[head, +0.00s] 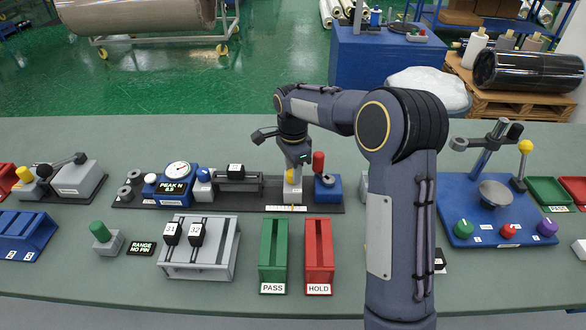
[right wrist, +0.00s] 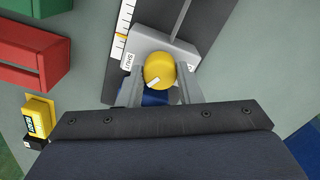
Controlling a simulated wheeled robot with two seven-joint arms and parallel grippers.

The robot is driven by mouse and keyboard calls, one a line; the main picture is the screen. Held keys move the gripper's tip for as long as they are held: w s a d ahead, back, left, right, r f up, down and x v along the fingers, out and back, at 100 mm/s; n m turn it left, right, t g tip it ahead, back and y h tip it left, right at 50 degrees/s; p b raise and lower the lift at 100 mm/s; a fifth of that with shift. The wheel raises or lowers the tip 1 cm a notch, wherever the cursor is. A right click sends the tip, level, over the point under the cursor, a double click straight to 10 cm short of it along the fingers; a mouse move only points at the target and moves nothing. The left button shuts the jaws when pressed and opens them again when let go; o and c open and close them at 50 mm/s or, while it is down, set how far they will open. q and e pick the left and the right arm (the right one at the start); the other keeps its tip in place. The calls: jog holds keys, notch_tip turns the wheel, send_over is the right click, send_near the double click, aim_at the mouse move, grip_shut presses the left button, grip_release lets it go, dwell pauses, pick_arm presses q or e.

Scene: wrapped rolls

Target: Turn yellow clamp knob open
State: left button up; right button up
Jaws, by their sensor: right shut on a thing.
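The yellow clamp knob (right wrist: 158,69) sits between the two fingers of my right gripper (right wrist: 160,88), which is shut on it. A short white mark shows on the knob's face. The knob sits on a grey clamp block (right wrist: 150,44), and a SHUT label (right wrist: 127,61) lies just left of it. In the head view my right gripper (head: 293,172) points down at the clamp on the long dark rail fixture (head: 240,201); the fingers and knob are small there. My left gripper is not in view.
A blue block with a red-topped post (head: 318,163) stands close right of the clamp. A gauge unit reading PEAK N 8.5 (head: 170,186) is at the left. The green PASS tray (head: 272,262) and red HOLD tray (head: 319,262) lie in front.

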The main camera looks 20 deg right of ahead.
jog(key=shift+r+n, duration=0.1)
jog(key=shift+n, duration=0.3)
jog(key=n+p, duration=0.1)
jog(key=n, duration=0.3)
jog(key=shift+n, duration=0.3)
jog(key=n+p, duration=0.1)
jog(key=n, duration=0.5)
jog(key=n+p, duration=0.1)
jog(key=n, duration=0.5)
jog(key=shift+n, duration=0.3)
jog(key=n, duration=0.5)
jog(key=shift+n+p, duration=0.4)
jog(key=shift+n, duration=0.3)
jog(key=o, duration=1)
